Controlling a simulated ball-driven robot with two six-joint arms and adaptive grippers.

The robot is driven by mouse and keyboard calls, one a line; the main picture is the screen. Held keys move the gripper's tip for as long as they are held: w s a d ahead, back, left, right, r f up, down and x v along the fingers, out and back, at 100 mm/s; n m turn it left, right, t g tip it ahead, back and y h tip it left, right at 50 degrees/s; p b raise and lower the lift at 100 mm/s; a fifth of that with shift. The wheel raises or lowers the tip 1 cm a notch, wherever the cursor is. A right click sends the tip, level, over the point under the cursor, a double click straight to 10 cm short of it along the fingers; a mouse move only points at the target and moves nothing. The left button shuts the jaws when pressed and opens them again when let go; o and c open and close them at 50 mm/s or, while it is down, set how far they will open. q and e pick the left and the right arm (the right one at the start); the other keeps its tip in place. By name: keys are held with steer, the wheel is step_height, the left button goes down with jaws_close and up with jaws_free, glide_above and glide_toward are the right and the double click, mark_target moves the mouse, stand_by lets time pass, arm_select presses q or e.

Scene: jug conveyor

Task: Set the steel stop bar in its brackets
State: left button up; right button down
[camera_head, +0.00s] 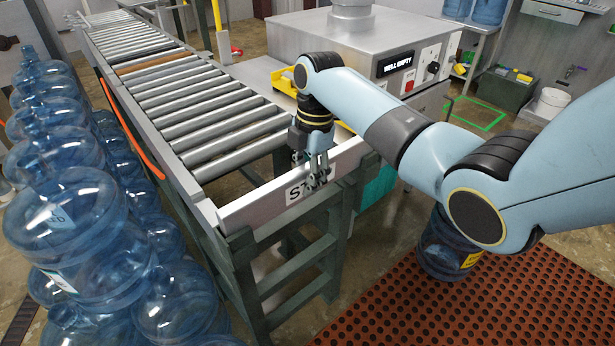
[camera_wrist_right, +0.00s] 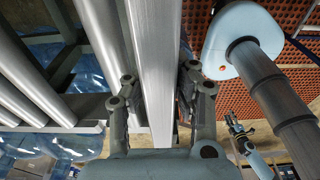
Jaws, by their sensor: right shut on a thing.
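The steel stop bar (camera_head: 255,203) lies across the near end of the roller conveyor in the head view, with a label partly hidden by my fingers. My right gripper (camera_head: 318,172) points down and is shut on the bar right of its middle. In the right wrist view the bar (camera_wrist_right: 155,70) runs between the two fingers of the right gripper (camera_wrist_right: 152,90). The bar's ends are close to the green end posts (camera_head: 243,265); I cannot tell if they sit in brackets. My left gripper (camera_wrist_right: 238,130) shows small in the right wrist view, its opening unclear.
Blue water jugs (camera_head: 70,220) are stacked left of the conveyor (camera_head: 190,105). A steel machine (camera_head: 350,45) reading "WELL EMPTY" stands behind.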

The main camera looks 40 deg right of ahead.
steer(key=c, duration=1.1)
jaws_free()
steer(key=r, duration=0.4)
steer(key=d+r, duration=0.1)
steer(key=r, duration=0.7)
steer(key=shift+d+p, duration=0.2)
steer(key=shift+p, duration=0.1)
